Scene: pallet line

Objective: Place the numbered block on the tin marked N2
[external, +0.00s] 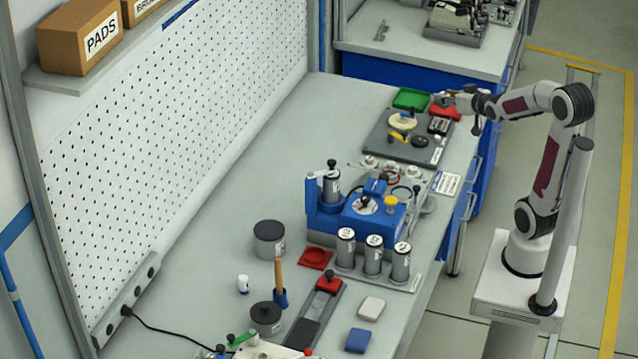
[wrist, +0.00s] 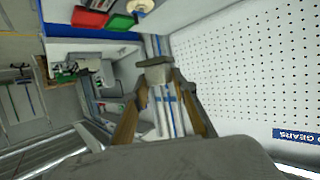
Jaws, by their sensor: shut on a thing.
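My gripper (external: 449,97) is at the far end of the bench, above the area of the red and green trays. In the wrist view its two fingers (wrist: 156,78) close on a small grey block (wrist: 155,71), held at the fingertips. No number on the block can be read. Two grey tins with dark lids stand on the bench, one in the middle (external: 269,239) and one nearer the front (external: 266,318). The middle one has a white label too small to read, so I cannot tell which is N2. My gripper is far from both.
A blue fixture (external: 365,222) and several silver cylinders in a rack (external: 373,257) stand mid-bench. A grey board with parts (external: 382,143) lies near the red tray (external: 446,112) and green tray (external: 411,98). A pegboard (external: 190,130) borders the left. Bare bench lies beside it.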

